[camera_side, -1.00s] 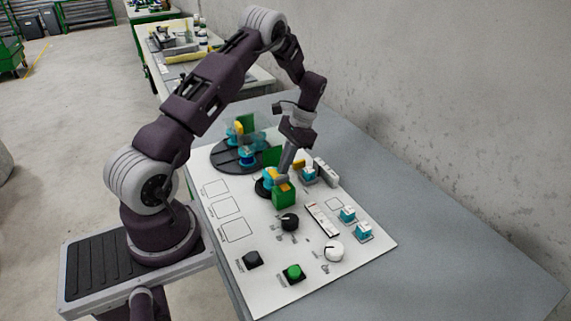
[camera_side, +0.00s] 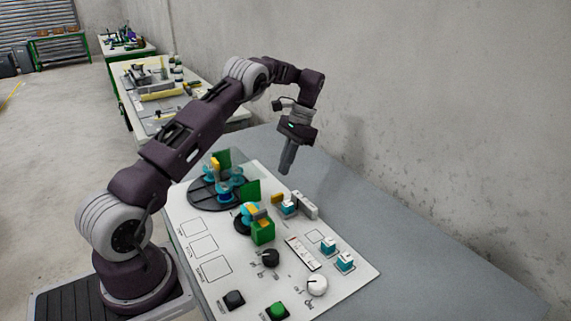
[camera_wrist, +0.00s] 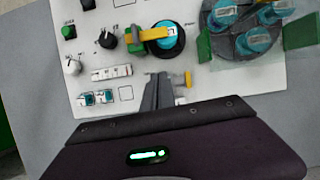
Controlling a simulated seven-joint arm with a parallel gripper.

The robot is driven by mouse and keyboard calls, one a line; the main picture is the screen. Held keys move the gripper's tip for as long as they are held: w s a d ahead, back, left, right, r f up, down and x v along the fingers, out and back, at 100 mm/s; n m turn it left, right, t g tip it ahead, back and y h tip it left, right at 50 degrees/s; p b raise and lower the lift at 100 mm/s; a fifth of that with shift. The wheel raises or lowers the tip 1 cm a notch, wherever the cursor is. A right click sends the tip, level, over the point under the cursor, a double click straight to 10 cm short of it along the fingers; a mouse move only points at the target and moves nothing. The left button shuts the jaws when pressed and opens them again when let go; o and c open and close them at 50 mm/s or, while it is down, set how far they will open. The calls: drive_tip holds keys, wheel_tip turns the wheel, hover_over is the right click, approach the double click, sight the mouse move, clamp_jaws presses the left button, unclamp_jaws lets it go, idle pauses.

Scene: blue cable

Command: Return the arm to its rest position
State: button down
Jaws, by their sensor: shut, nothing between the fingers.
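My gripper (camera_side: 287,160) is shut and empty. It hangs pointing down, raised above the far edge of the white panel (camera_side: 205,271), apart from everything on it. In the wrist view its closed fingers (camera_wrist: 157,90) point toward the panel. My arm is bent, with the forearm reaching out and the wrist hanging down. No blue cable can be made out clearly in these frames.
The panel holds a dark round plate (camera_side: 202,194) with teal parts, a green block (camera_side: 263,233), a black knob (camera_side: 271,258), a white knob (camera_side: 317,285), a green button (camera_side: 278,311) and small teal-and-white connectors (camera_side: 345,262). A concrete wall (camera_side: 430,130) stands behind the table.

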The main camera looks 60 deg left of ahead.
drive_tip(key=shift+r, duration=0.2)
drive_tip(key=s+d+r+t, duration=0.2)
drive_tip(key=s+d+r, duration=0.1)
drive_tip(key=d+r, duration=0.55)
drive_tip(key=s+d+r+t, duration=0.3)
drive_tip(key=s+d+r, duration=0.15)
drive_tip(key=r, duration=0.65)
drive_tip(key=s+d+t, duration=0.2)
drive_tip(key=s+d, duration=0.3)
drive_tip(key=s, duration=0.5)
drive_tip(key=s+d+f+t, duration=0.1)
drive_tip(key=s+d+t, duration=0.2)
drive_tip(key=s+d, duration=0.3)
drive_tip(key=s, duration=0.4)
drive_tip(key=shift+s+d+f+m, duration=0.15)
drive_tip(key=shift+d+f+m, duration=0.05)
drive_tip(key=shift+d+m, duration=0.1)
